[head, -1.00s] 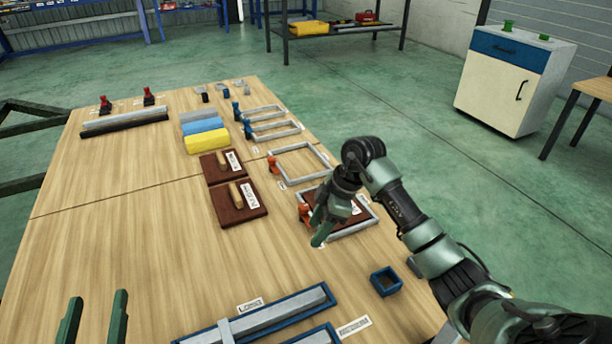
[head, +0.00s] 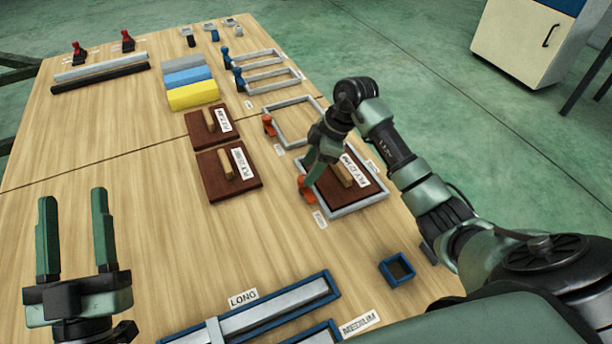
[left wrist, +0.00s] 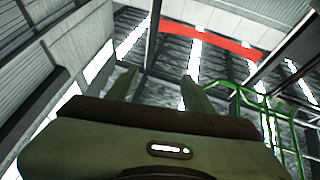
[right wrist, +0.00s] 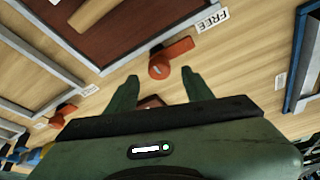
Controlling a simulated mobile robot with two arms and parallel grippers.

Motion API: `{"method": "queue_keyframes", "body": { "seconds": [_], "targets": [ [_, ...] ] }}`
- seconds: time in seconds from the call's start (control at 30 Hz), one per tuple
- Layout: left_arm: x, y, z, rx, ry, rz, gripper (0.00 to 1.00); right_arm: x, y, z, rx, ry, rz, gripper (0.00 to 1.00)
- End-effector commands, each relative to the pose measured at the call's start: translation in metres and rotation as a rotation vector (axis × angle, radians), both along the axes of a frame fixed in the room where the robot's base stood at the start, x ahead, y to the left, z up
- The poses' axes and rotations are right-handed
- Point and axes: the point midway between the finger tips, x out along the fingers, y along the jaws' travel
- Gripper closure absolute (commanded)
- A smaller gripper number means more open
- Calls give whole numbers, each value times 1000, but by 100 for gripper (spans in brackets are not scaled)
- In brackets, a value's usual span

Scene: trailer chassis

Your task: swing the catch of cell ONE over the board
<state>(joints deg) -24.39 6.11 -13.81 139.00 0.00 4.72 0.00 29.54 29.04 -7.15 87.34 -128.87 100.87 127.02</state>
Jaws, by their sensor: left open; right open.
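A brown board (head: 367,188) with a wooden handle and a label lies inside a grey frame, the nearest cell on the right of the table. I cannot read a cell number. Its orange catch (head: 307,192) sits at the frame's left corner. In the right wrist view the catch (right wrist: 172,57) points away from the board toward a FREE label, beside the board and not over it. My right gripper (right wrist: 162,77) is open, pointing down, with the catch just beyond and between its fingertips; contact cannot be told. My left gripper (head: 75,215) is open and empty over the table's left side.
An empty grey frame with another orange catch (head: 268,124) lies behind. Two loose brown boards (head: 228,187) lie to the left. A small blue box (head: 397,270) and blue trays with grey bars (head: 262,312) are in front. The table's middle left is clear.

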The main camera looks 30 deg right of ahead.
Motion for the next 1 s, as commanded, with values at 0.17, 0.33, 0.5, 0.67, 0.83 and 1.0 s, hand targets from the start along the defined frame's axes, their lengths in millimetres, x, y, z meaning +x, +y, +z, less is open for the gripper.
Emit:
{"method": "queue_keyframes", "body": {
  "seconds": [0.17,0.33,0.5,0.67,0.83,1.0],
  "targets": [
    [-18,1,24,-47,-163,-9,48,3,7,-19,1,1,-1,49],
    [-31,3,39,-75,-257,-14,48,5,9,-27,-1,1,-1,49],
    [-35,4,44,-85,-289,-16,48,5,11,-29,-1,0,0,49],
    [-36,3,44,-85,-289,-16,48,5,11,-29,-1,0,0,49],
    [-35,4,44,-84,-289,-16,48,5,11,-29,-1,0,0,82],
    [-35,4,44,-84,-288,-16,48,5,10,-29,-1,0,0,100]
  ]
}}
